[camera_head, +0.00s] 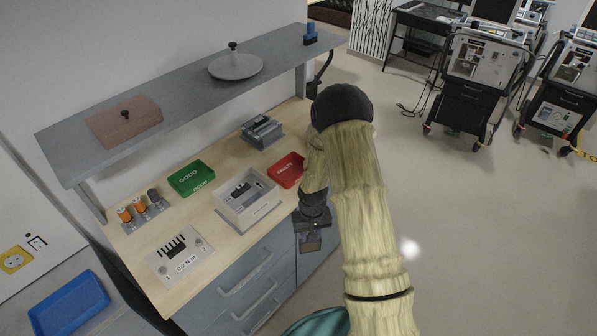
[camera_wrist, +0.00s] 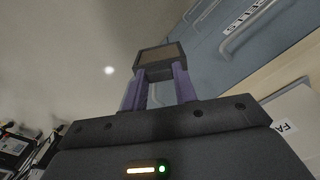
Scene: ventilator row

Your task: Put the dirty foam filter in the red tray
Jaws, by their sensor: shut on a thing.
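My gripper (camera_head: 313,228) is shut on the foam filter (camera_head: 311,243), a small brownish panel in a dark frame. In the wrist view the filter (camera_wrist: 160,55) sits between the tips of the two purple fingers (camera_wrist: 160,82). The gripper holds it out in front of the drawers, off the bench's front edge and apart from the red tray. The red tray (camera_head: 287,170), with white lettering, lies on the bench at its right part, up and left of my gripper. My arm stands close to its right side.
The wooden bench (camera_head: 222,247) bears a green GOOD tray (camera_head: 191,178), a grey open housing (camera_head: 247,200), a grey device (camera_head: 262,132), orange-topped cylinders (camera_head: 132,212) and a slotted plate (camera_head: 180,255). A grey shelf (camera_head: 185,95) overhangs its back. Open floor (camera_head: 450,220) lies to the right.

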